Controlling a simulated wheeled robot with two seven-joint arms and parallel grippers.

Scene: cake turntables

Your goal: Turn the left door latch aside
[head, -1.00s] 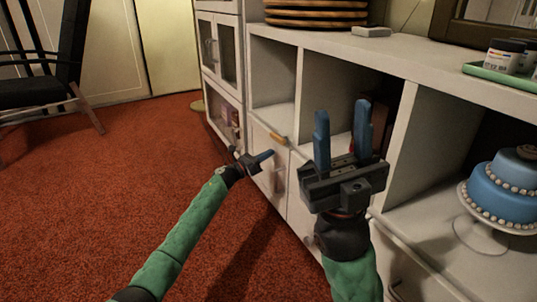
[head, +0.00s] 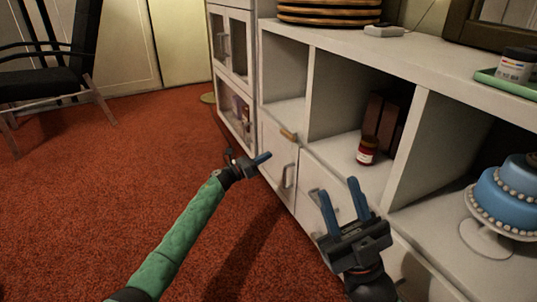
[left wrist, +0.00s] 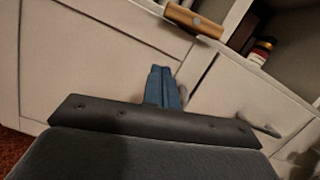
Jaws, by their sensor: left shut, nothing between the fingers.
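The left door latch is a small brass-coloured bar (head: 289,134) at the top edge of the white left cabinet door (head: 273,166). It lies roughly level, and it also shows at the top of the left wrist view (left wrist: 194,21). My left gripper (head: 267,156) is shut and empty, in front of the door, below and left of the latch. In the left wrist view its blue fingers (left wrist: 162,70) are together and apart from the latch. My right gripper (head: 338,187) is open and empty, in front of the cabinet, right of the left door.
A metal handle (head: 288,176) stands out from the door beside my left gripper. Open shelves above hold a red jar (head: 367,151) and a blue cake (head: 508,195) on a stand. A black chair (head: 50,75) is far left. The red carpet (head: 110,190) is clear between.

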